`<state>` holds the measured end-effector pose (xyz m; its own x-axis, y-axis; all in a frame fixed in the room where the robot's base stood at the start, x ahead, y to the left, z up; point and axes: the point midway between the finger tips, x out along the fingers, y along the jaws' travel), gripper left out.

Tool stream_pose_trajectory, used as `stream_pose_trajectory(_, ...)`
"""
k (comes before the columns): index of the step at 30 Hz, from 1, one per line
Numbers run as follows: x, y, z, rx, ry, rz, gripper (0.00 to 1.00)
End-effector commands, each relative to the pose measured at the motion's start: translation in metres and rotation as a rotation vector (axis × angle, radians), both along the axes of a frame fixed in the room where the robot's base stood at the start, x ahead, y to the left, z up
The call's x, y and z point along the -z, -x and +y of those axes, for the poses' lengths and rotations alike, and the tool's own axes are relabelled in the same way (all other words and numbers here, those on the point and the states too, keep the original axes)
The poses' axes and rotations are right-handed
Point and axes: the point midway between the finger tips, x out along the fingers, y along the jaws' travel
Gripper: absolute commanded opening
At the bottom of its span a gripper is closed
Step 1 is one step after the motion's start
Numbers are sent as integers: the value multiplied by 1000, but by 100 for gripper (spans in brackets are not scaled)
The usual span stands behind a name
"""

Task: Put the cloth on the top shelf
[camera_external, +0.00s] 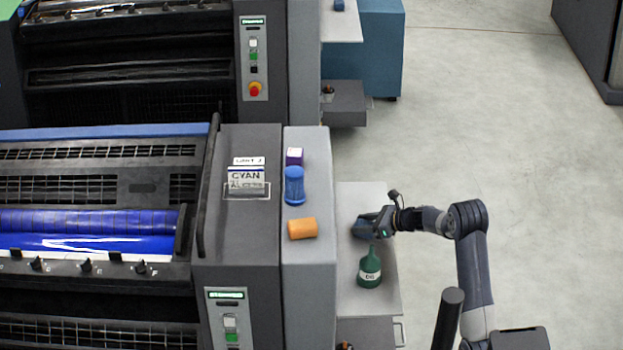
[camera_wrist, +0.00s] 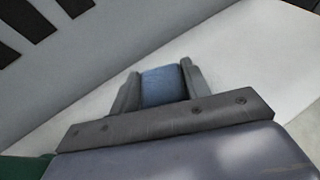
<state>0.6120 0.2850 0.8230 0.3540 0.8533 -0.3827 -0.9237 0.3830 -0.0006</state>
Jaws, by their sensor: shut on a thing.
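A folded blue cloth (camera_external: 362,228) is at my gripper (camera_external: 374,224) above the light grey side shelf (camera_external: 360,200) of the near press unit. In the wrist view the blue cloth (camera_wrist: 163,85) sits between the two grey fingers of my gripper (camera_wrist: 160,84), which is shut on it. I cannot tell whether the cloth still touches the shelf. The grey top ledge (camera_external: 310,262) of the unit lies to the left and higher up. It carries a purple and white box (camera_external: 294,156), a blue canister (camera_external: 294,186) and an orange cylinder lying on its side (camera_external: 302,229).
A green bottle (camera_external: 370,270) stands on the side shelf just in front of my gripper; a green edge (camera_wrist: 25,168) shows in the wrist view. A lower drawer or shelf (camera_external: 370,332) is below. The ledge's front end is clear. Open floor (camera_external: 500,120) lies to the right.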

Motion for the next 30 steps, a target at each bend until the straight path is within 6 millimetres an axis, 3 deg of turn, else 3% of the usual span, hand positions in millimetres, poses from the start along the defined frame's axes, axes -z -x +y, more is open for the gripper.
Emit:
stream_pose_trajectory(1, 4, 0, 0, 0, 0, 0, 23)
stream_pose_trajectory(2, 2, 0, 0, 0, 0, 0, 47)
stream_pose_trajectory(9, 2, 0, 0, 0, 0, 0, 66)
stream_pose_trajectory(19, -4, 0, 0, 0, 0, 0, 66)
stream_pose_trajectory(30, -31, 25, -64, 5, 0, -2, 66)
